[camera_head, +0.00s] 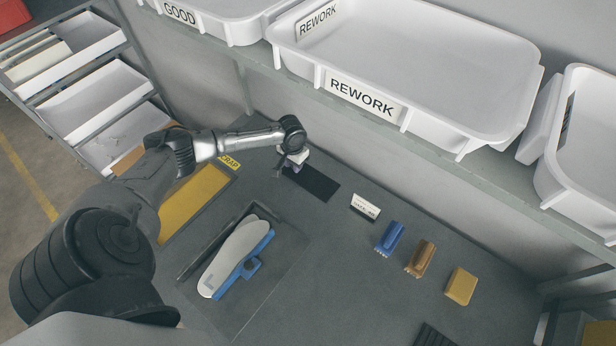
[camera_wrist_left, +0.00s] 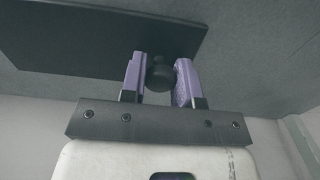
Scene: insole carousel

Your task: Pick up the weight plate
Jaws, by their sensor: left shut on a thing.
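The weight plate (camera_head: 318,185) is a flat black rectangle at the back of the grey table in the head view. It also shows as a dark slab (camera_wrist_left: 75,35) with a round black knob in the left wrist view. My left gripper (camera_head: 294,168) is over the plate's left part. In the left wrist view its two purple fingers (camera_wrist_left: 160,75) are shut on the knob, one on each side. I cannot tell whether the plate rests on the table or is slightly above it. My right gripper is not in view.
A white insole (camera_head: 235,255) and a blue tool lie in a dark tray. A small label card (camera_head: 365,206), a blue brush (camera_head: 390,237), a brown brush (camera_head: 420,258) and a yellow block (camera_head: 461,286) stand to the right. White REWORK bins (camera_head: 480,120) hang above the back.

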